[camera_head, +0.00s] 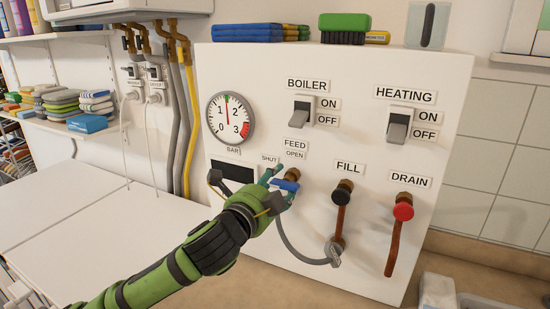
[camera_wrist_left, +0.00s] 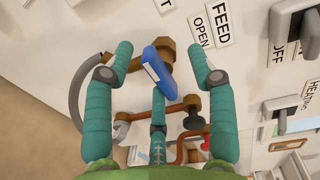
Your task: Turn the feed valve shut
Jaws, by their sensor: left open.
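The feed valve has a brass body (camera_head: 293,174) and a blue lever (camera_head: 287,185) on the white panel, below the FEED and OPEN labels (camera_head: 296,149). The SHUT label (camera_head: 270,159) is to its upper left. My left gripper (camera_head: 272,186) is at the valve with its fingers spread. In the left wrist view, the blue lever (camera_wrist_left: 160,74) and brass body (camera_wrist_left: 166,55) lie between the two outer teal fingers of the open gripper (camera_wrist_left: 163,58). The middle finger is close below the lever; I cannot tell whether it touches. My right gripper is not in view.
The fill valve (camera_head: 343,190) with a black knob and the drain valve (camera_head: 403,207) with a red knob are to the right. A grey hose (camera_head: 292,248) curves below the feed valve. The pressure gauge (camera_head: 230,118) and two switches (camera_head: 302,109) are above.

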